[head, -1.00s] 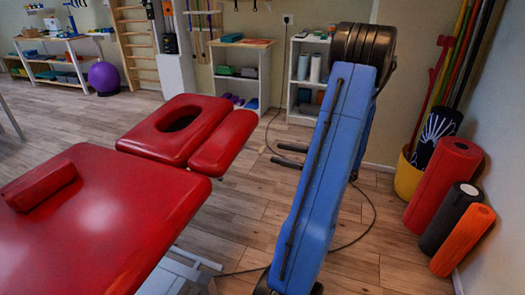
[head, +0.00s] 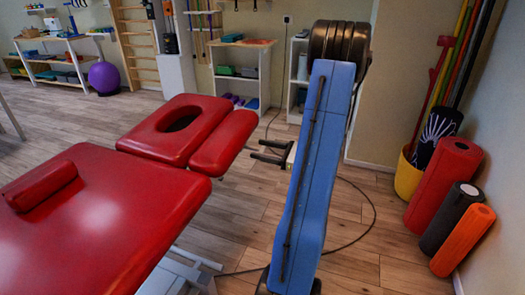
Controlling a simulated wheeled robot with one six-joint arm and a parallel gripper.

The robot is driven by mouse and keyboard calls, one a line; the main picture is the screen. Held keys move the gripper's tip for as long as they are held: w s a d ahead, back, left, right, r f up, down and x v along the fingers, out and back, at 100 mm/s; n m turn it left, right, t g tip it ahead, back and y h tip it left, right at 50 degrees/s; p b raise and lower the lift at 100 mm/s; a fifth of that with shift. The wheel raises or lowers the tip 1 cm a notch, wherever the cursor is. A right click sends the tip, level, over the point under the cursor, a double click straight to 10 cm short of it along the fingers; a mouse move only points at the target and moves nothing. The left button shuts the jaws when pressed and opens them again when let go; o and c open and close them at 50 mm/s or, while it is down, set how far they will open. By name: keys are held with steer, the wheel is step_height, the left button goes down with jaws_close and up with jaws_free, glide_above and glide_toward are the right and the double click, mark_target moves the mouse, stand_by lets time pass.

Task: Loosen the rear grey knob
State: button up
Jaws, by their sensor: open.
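A red padded treatment table (head: 110,220) fills the lower left of the head view. Its head section has a face-hole cushion (head: 170,143) and a narrow side pad (head: 224,142). I cannot make out any grey knob; the table's underside is mostly hidden by the red cushions. My gripper (head: 256,148) shows two dark, parallel fingers, apart and empty, pointing left. Part of my gripper is hidden behind my blue arm.
A cable (head: 365,215) curves over the wooden floor. A red roller (head: 444,184), a black roller (head: 450,216) and an orange roller (head: 463,240) stand by the right wall, near a yellow bin (head: 407,178). Shelves (head: 242,70) stand at the back. Open floor lies behind the table.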

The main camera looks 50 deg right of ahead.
steer(key=c, duration=1)
steer(key=shift+c, duration=0.2)
steer(key=shift+n, duration=0.4)
steer(key=n, duration=0.3)
steer(key=shift+n, duration=0.3)
steer(key=n, duration=0.4)
steer(key=shift+s+a+f+n, duration=0.1)
steer(key=shift+a+n, duration=0.05)
steer(key=shift+n, duration=0.15)
steer(key=n, duration=0.4)
steer(key=shift+f, duration=0.1)
steer(key=shift+f+n, duration=0.1)
steer(key=shift+n, duration=2.4)
